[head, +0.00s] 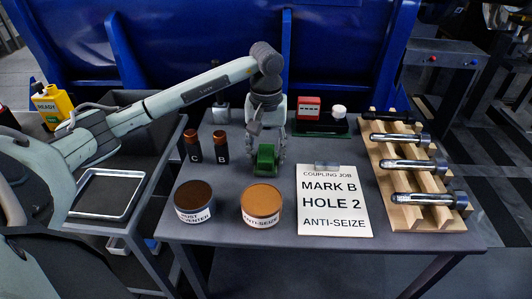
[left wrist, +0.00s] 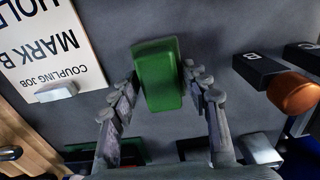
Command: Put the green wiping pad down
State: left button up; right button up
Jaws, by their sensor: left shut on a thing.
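The green wiping pad (head: 265,158) is between the fingers of my left gripper (head: 266,153), over the middle of the grey table (head: 233,165). In the left wrist view the pad (left wrist: 158,78) stands between the two fingers of the left gripper (left wrist: 160,95), which are shut on it. I cannot tell whether its lower end touches the table. A green tray (head: 305,130) is at the back of the table, right of the gripper. My right gripper is not in view.
Two round tins, brown-lidded (head: 194,201) and orange-lidded (head: 261,204), are in front. A job card (head: 333,200) lies right, beside a wooden rack (head: 395,175) of metal shafts. Bare table surrounds the pad.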

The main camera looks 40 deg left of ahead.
aim_at(266, 152)
pick_arm(q)
jog(key=shift+f, duration=0.1)
jog(key=o, duration=1.2)
jog(key=shift+c, duration=0.2)
notch_tip(266, 152, up, 12)
